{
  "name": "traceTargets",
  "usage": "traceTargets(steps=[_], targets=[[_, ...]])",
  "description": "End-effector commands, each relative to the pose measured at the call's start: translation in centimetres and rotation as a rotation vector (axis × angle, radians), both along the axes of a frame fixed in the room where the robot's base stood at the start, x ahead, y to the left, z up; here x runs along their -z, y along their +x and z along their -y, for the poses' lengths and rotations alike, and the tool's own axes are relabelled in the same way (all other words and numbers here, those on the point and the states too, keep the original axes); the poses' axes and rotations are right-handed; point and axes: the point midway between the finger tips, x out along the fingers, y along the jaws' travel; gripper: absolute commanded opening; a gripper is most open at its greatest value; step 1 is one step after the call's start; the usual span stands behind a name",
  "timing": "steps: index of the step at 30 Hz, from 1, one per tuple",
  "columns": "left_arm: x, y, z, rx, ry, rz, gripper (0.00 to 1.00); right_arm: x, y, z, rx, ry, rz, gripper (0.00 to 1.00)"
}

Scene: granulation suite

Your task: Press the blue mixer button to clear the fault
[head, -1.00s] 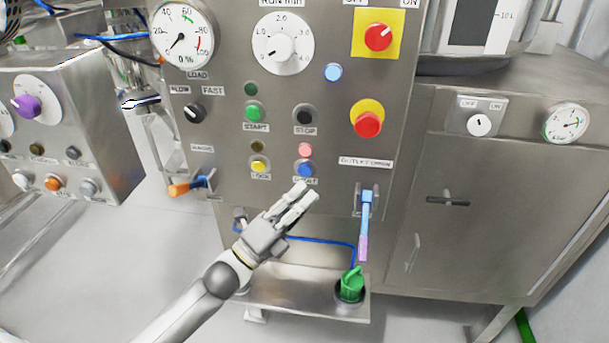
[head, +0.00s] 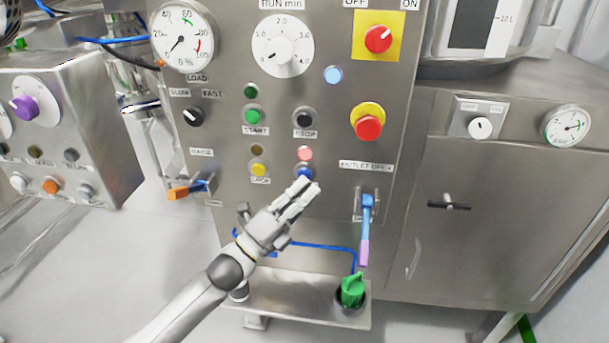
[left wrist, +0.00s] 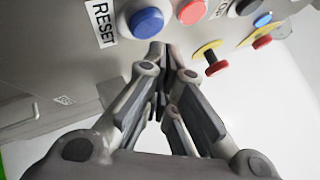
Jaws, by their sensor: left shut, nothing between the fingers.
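The blue mixer button (head: 305,172) is on the lower part of the steel control panel, just under a lit pink-red lamp (head: 305,153). My left gripper (head: 311,188) is shut and empty. Its fingertips cover the lower part of the button in the head view. In the left wrist view the blue button (left wrist: 146,21) stands beside a RESET label (left wrist: 101,22), with the shut fingertips (left wrist: 160,48) just below it. A small gap seems to show there; I cannot tell contact for certain. My right gripper is out of view.
A yellow button (head: 258,170) is left of the blue one. Green start (head: 253,116) and black stop (head: 304,118) buttons are above. A red mushroom button (head: 368,127) is upper right. A blue-and-purple lever (head: 366,225) sticks out at lower right.

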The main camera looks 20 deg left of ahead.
Motion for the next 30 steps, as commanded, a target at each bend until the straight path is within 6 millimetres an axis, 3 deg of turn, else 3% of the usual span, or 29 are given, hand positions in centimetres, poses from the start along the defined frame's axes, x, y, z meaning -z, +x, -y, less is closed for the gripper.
traceTargets(steps=[30], targets=[[0.02,0.77,-0.18,-0.001,0.002,0.001,0.0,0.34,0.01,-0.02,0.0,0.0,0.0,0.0]])
